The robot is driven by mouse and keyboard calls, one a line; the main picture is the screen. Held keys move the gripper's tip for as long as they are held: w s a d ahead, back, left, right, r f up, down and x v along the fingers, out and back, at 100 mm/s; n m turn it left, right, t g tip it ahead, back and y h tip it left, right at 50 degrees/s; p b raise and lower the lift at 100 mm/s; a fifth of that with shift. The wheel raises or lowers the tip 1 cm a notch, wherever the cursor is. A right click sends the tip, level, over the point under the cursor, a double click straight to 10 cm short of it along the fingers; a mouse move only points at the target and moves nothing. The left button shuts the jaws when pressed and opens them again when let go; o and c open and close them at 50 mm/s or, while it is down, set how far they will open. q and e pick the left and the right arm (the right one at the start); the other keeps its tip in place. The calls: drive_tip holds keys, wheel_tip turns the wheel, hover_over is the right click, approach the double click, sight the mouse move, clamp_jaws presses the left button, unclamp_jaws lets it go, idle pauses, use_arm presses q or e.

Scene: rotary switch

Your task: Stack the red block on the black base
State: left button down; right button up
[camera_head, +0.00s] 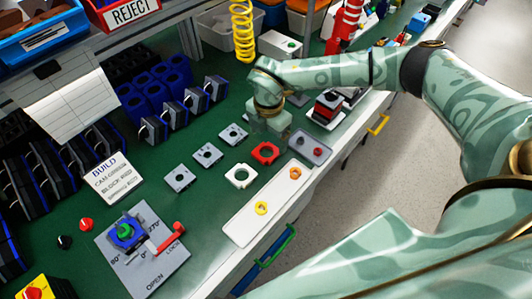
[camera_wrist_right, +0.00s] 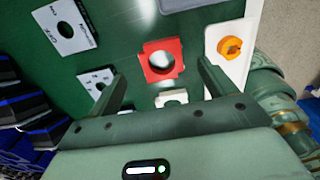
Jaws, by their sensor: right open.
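A red square block (camera_head: 265,152) with a round hole lies flat on the green bench. It also shows in the right wrist view (camera_wrist_right: 150,71), beyond and between the fingertips, not gripped. My right gripper (camera_wrist_right: 160,84) is open and empty. In the head view my right gripper (camera_head: 271,127) hangs just behind the red block; its fingertips are hard to make out there. I cannot single out the black base for certain. A dark block with a red top (camera_head: 327,107) stands on a pale tray to the right of the gripper. My left gripper is in neither view.
A white square plate (camera_head: 241,176) and several grey plates (camera_head: 207,154) lie left of the red block. A long white tray (camera_head: 248,222) holds orange and yellow rings. A grey switch plate (camera_head: 155,270) has a red handle. A yellow coil (camera_head: 243,30) hangs behind.

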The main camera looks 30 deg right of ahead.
sight(267, 154)
drive_tip(key=f+b, duration=0.1)
drive_tip(key=f, duration=0.4)
drive_tip(key=shift+s+a+b, duration=0.1)
drive_tip(key=shift+a+b, duration=0.1)
drive_tip(key=shift+b, duration=0.2)
drive_tip(key=c, duration=1.1)
drive_tip(key=shift+r, duration=0.1)
